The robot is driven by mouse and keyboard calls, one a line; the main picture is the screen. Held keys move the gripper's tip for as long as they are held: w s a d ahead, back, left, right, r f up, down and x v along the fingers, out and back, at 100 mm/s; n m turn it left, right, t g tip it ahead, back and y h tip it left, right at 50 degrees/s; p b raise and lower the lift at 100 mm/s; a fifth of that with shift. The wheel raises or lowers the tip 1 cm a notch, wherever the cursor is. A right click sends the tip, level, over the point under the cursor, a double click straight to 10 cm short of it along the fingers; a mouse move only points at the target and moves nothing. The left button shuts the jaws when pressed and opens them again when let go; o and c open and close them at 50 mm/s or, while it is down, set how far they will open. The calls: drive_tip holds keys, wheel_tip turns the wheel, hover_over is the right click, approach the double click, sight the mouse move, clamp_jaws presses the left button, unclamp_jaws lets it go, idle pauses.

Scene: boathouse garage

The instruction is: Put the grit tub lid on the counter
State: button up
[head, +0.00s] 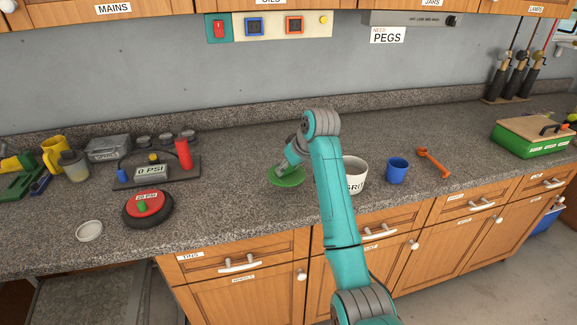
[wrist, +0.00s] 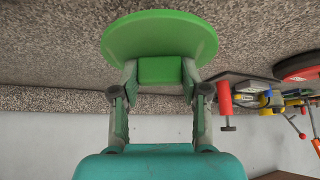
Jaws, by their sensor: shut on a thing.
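The grit tub lid is a round green disc (head: 288,181) with a green block-shaped knob; it also shows in the wrist view (wrist: 160,35). My gripper (head: 287,168) is shut on the knob, one finger on each side, as the wrist view (wrist: 160,71) shows. The lid is level, at or just above the counter (head: 235,205); I cannot tell whether it touches. The white grit tub (head: 355,175), marked GRIT, stands open to the right of the lid, partly hidden behind my arm.
A gauge unit (head: 152,172), a red-topped round device (head: 148,208) and a small white dish (head: 89,231) are to the left. Counter around the lid is clear.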

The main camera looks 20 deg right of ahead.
sight(292, 176)
drive_tip(key=shift+f, duration=2.5)
drive_tip(key=shift+f, duration=0.15)
drive_tip(key=shift+f, duration=0.6)
drive_tip(key=shift+f, duration=0.25)
drive_tip(key=o, duration=1.1)
drive_tip(key=shift+o, duration=0.2)
drive_tip(key=shift+d+r, duration=0.1)
drive_tip(key=v, duration=1.2)
